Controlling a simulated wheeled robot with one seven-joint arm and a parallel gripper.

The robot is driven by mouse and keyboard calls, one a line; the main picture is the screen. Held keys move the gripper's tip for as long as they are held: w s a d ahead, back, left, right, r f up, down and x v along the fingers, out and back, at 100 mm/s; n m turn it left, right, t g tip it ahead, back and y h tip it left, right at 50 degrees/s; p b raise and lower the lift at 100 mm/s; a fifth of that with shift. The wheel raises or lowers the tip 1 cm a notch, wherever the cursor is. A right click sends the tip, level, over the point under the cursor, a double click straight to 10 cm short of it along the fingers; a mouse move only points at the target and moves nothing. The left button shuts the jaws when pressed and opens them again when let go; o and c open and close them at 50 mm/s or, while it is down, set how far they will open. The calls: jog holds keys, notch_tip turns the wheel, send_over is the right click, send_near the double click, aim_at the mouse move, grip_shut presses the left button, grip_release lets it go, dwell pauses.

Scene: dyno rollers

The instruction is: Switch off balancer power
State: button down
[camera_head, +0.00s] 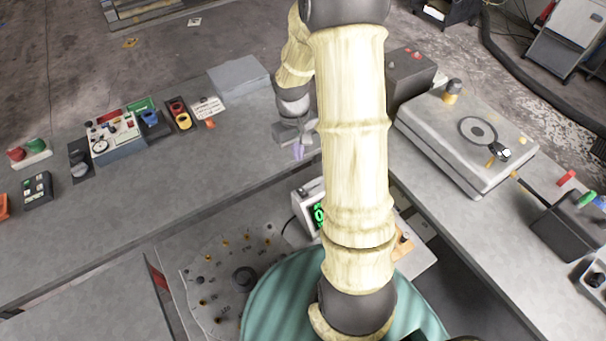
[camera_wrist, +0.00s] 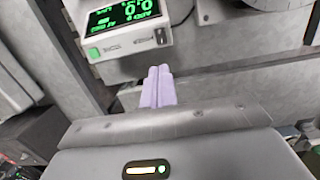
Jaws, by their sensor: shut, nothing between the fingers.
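The balancer (camera_wrist: 125,62) is a pale box with a lit green digital display (camera_wrist: 122,14). In the wrist view it is at the top left, with a green button (camera_wrist: 94,53) at its lower left and a small dark switch (camera_wrist: 160,36) at its lower right. My gripper (camera_wrist: 159,72) has its pale purple fingers together, with nothing between them. In the wrist view the fingertips appear just below the switch; I cannot tell the gap in depth. In the head view my gripper (camera_head: 299,152) is above the balancer (camera_head: 303,191), which is partly hidden behind my arm.
A grey bench (camera_head: 245,132) on the left carries a gauge box (camera_head: 117,142) and several colored controls. A right bench (camera_head: 460,225) holds a flat box with a round disc (camera_head: 478,131) and a dark lever box (camera_head: 570,228). A dial plate (camera_head: 215,285) lies left of the balancer.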

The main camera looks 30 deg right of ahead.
aim_at(305, 195)
jog(key=r+p, duration=0.1)
jog(key=p, duration=0.2)
jog(key=shift+s, duration=0.15)
jog(key=s+f+p, duration=0.1)
jog(key=p, duration=0.2)
jog(key=shift+p, duration=0.3)
jog(key=f+b, duration=0.4)
jog(key=s+f+b, duration=0.1)
jog(key=f+b, duration=0.3)
jog(key=f, duration=0.1)
jog(key=s+f+b, duration=0.1)
jog(key=f+b, duration=0.3)
jog(key=shift+f, duration=0.4)
